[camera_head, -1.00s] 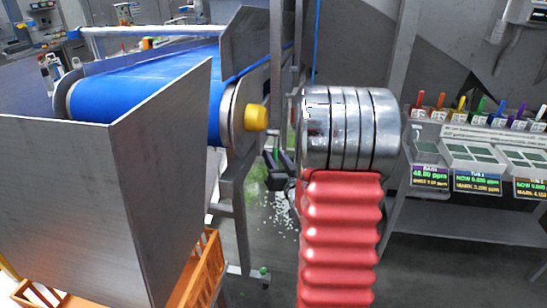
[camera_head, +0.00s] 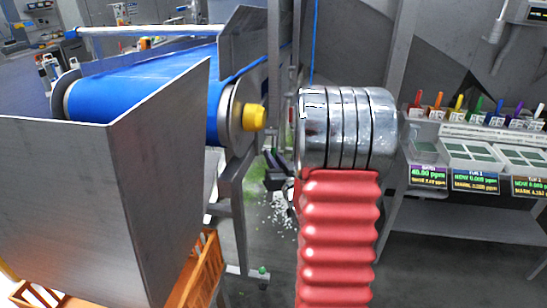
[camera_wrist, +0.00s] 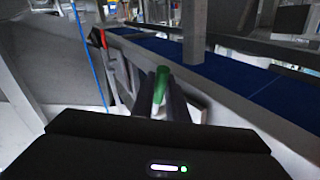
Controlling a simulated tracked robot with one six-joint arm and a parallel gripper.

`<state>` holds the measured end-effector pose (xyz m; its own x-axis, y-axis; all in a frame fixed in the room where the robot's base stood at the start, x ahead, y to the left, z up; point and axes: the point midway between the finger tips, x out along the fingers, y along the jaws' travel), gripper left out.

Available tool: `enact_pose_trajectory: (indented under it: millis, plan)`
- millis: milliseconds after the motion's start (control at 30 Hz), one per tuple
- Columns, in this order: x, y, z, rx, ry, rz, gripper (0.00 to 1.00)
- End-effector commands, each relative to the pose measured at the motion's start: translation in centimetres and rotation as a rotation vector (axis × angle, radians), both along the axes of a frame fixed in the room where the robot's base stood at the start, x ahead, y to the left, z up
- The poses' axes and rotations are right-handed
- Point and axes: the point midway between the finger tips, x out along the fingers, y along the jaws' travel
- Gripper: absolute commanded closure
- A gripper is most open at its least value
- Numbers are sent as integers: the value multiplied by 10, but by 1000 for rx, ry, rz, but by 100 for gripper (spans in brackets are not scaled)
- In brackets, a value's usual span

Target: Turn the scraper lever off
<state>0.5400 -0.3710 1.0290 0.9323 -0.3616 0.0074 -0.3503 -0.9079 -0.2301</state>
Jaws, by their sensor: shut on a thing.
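In the wrist view, a green-topped handle (camera_wrist: 160,85), seemingly the scraper lever, stands between the two dark fingers of my gripper (camera_wrist: 158,100). The fingers are shut on it, just beside the conveyor frame. The lower part of the handle is hidden by the fingers and the gripper body. In the head view, my gripper (camera_head: 275,168) is mostly hidden behind my own arm, and only dark finger parts show. I cannot make out the lever's pivot or any on and off marks.
The blue conveyor belt (camera_head: 145,88) runs at left, with a yellow roller end (camera_head: 254,117). A grey metal hopper (camera_head: 150,180) and an orange crate (camera_head: 200,275) stand in front. A bench with coloured handles and displays (camera_head: 475,150) is at right. A blue hose (camera_wrist: 88,55) hangs nearby.

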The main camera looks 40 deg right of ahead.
Motion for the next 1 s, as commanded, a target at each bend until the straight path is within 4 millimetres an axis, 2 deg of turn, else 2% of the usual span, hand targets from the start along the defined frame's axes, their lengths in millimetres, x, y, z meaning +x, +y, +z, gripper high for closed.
enact_pose_trajectory:
  millis: [1000]
  plan:
    - [20, -23, -7, -325, -251, 3, 100]
